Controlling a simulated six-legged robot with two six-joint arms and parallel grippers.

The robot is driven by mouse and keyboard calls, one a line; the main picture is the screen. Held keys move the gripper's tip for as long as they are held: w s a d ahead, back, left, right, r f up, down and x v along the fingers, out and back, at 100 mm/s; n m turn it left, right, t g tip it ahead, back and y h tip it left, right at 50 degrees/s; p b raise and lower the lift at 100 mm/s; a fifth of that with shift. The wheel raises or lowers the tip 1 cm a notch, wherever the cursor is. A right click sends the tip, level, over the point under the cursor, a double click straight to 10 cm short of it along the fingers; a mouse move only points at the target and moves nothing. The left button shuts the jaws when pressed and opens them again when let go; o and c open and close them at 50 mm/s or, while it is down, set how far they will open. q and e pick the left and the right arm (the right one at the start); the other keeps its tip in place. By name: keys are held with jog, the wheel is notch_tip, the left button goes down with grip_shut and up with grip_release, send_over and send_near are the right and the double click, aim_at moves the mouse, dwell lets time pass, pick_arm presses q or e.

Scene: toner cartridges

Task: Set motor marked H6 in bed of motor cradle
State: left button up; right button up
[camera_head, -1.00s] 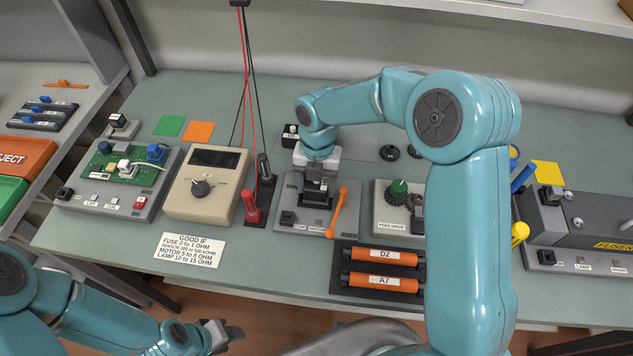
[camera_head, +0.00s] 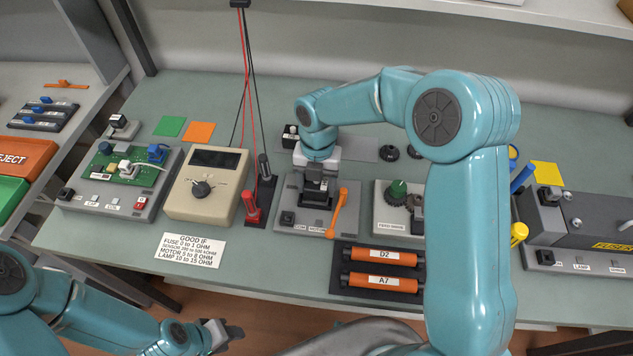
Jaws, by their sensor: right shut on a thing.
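The motor cradle (camera_head: 290,228) is a grey box at the middle of the bench, with a dark bed and an orange lever (camera_head: 337,214) on its right side. My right gripper (camera_head: 316,188) points down over the bed and is shut on the motor (camera_head: 316,197), a small dark body at bed level. The fingers hide most of the motor, and no H6 mark can be read. I cannot tell whether the motor rests fully in the bed. My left gripper (camera_head: 222,336) is low at the front, away from the cradle; its jaw opening is unclear.
A beige meter (camera_head: 206,185) and red and black probes (camera_head: 251,208) stand left of the cradle. A feed drive box (camera_head: 394,215) is close on its right. A dark rack with orange D2 (camera_head: 384,257) and A7 (camera_head: 383,282) cylinders lies in front.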

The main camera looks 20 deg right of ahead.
jog(key=shift+f, duration=0.15)
jog(key=shift+r+p, duration=0.2)
jog(key=shift+p, duration=0.1)
dwell(1.6)
jog(key=o, duration=1.2)
jog(key=shift+c, duration=0.2)
notch_tip(320, 180, up, 16)
jog(key=w+d, duration=0.1)
jog(key=shift+w, duration=0.4)
jog(key=shift+r, duration=0.1)
jog(key=shift+s, duration=0.15)
